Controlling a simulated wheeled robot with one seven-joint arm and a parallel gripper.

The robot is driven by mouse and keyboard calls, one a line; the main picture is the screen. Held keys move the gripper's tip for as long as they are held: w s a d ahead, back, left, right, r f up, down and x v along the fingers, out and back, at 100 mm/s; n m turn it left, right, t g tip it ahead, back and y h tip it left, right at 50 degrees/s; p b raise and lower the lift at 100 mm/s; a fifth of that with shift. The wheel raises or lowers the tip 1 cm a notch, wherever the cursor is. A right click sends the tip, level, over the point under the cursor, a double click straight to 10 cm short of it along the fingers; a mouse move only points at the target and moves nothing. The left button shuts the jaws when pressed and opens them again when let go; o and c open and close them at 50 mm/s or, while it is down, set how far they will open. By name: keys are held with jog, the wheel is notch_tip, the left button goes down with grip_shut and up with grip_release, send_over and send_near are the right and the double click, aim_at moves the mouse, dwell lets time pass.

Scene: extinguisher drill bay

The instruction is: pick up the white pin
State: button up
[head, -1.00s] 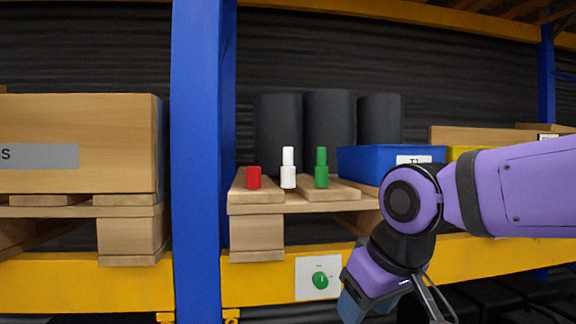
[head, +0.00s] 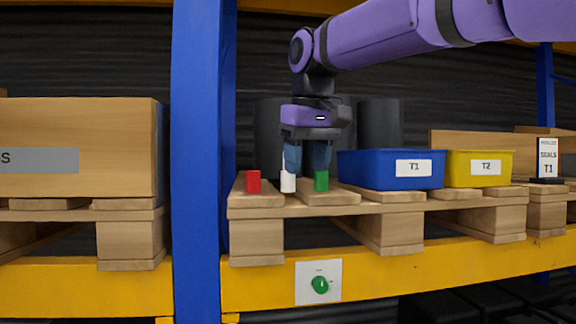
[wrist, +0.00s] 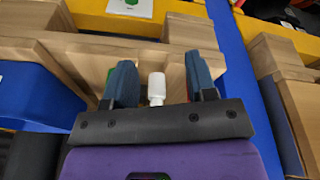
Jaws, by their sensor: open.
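The white pin (head: 288,183) stands upright on the pallet; in the head view its narrow top is mostly hidden by a finger. My gripper (head: 306,168) points down over the pallet with its fingers apart and nothing held. In the wrist view the white pin (wrist: 156,84) shows in the gap between the two fingers of my gripper (wrist: 161,82), clear of both. The green pin (head: 321,181) stands to the right, its top covered by the other finger; in the wrist view it is just outside the left finger.
A red block-like piece (head: 254,181) stands left of the white pin. A blue bin (head: 364,172) marked T1 and a yellow bin (head: 455,170) stand to the right. Dark cylinders (head: 380,122) stand behind, and a blue post (head: 197,150) rises at the left.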

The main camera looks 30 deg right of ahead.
jog(key=w+r+g, duration=0.1)
jog(key=w+r, duration=0.2)
jog(key=w+d+r, duration=0.1)
jog(key=w+r, duration=0.3)
jog(key=w+d+r+g, duration=0.1)
jog(key=w+r, duration=0.3)
jog(key=shift+w+g, duration=0.1)
jog(key=shift+g, duration=0.2)
jog(key=shift+d+f, duration=0.2)
jog(key=shift+f, duration=5.15)
grip_shut()
